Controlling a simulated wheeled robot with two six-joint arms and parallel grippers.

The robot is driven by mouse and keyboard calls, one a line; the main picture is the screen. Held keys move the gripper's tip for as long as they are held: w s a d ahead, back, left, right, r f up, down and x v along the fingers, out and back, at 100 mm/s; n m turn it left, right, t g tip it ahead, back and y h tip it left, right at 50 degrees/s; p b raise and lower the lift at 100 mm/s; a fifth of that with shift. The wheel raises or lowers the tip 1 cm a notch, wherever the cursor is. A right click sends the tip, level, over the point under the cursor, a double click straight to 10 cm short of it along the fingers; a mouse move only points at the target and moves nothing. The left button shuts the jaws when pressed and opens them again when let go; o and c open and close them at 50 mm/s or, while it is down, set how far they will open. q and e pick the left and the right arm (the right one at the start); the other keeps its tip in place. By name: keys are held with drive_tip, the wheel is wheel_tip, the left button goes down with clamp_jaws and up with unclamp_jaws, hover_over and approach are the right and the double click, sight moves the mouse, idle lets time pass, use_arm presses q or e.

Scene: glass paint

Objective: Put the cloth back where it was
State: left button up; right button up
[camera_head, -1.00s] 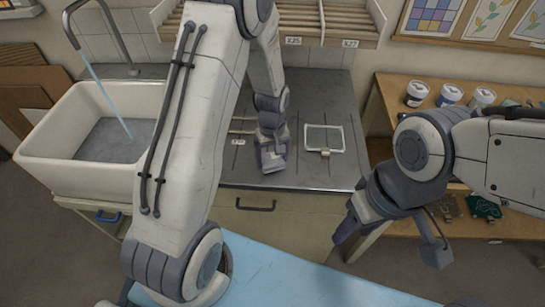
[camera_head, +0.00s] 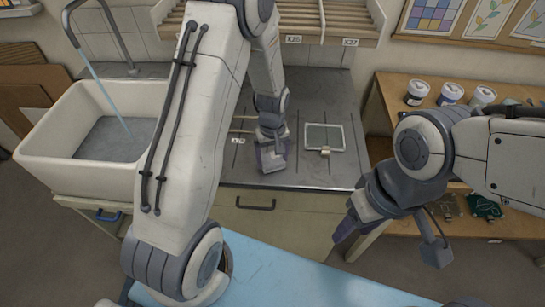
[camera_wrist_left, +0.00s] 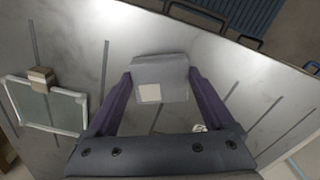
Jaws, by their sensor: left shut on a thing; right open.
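My left gripper (camera_head: 272,162) is low over the grey worktop (camera_head: 310,177), near its front edge and left of the framed glass panel. In the left wrist view its two purple fingers are apart, with a grey folded piece, seemingly the cloth (camera_wrist_left: 160,70), held between their tips. The piece has a pale square patch on it. I cannot tell whether it touches the worktop. My right gripper (camera_head: 343,232) is open and empty, in front of the shelf table at right. Its fingers point down and left.
The framed glass panel (camera_head: 323,137) with a tan clip lies right of my left gripper. A white sink (camera_head: 45,165) stands at left. Paint jars (camera_head: 450,94) stand on the wooden table (camera_head: 390,88) at right. A light blue surface (camera_head: 290,280) is in front.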

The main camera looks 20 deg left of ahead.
use_arm(q)
drive_tip(key=shift+f, duration=0.3)
use_arm(e)
drive_tip(key=shift+f, duration=0.2)
idle(0.3)
